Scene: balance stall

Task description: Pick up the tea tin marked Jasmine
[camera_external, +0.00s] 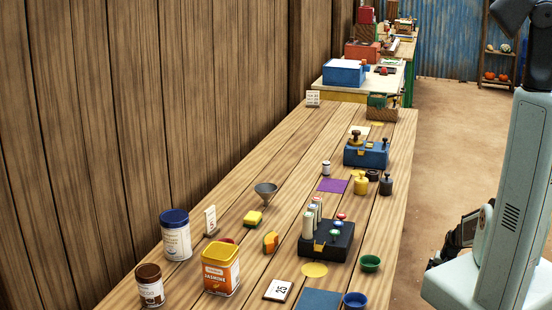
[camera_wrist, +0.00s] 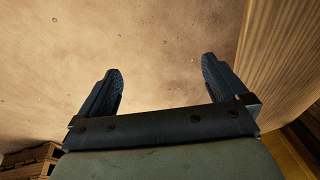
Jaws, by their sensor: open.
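The tea tin marked Jasmine (camera_external: 221,271) stands upright near the front left of the wooden table. It is an orange tin with a yellow lid and a white upper label band. A white tin with a blue lid (camera_external: 176,238) stands behind it to the left, and a white tin with a brown lid (camera_external: 150,287) stands to its left. My gripper (camera_wrist: 161,85) shows in the wrist view, open and empty, above bare floor beside a wooden surface. The Jasmine tin is not in the wrist view, and the gripper's fingers do not show clearly in the external view.
A plank wall (camera_external: 130,110) borders the left. Open floor (camera_external: 460,140) lies to the right.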

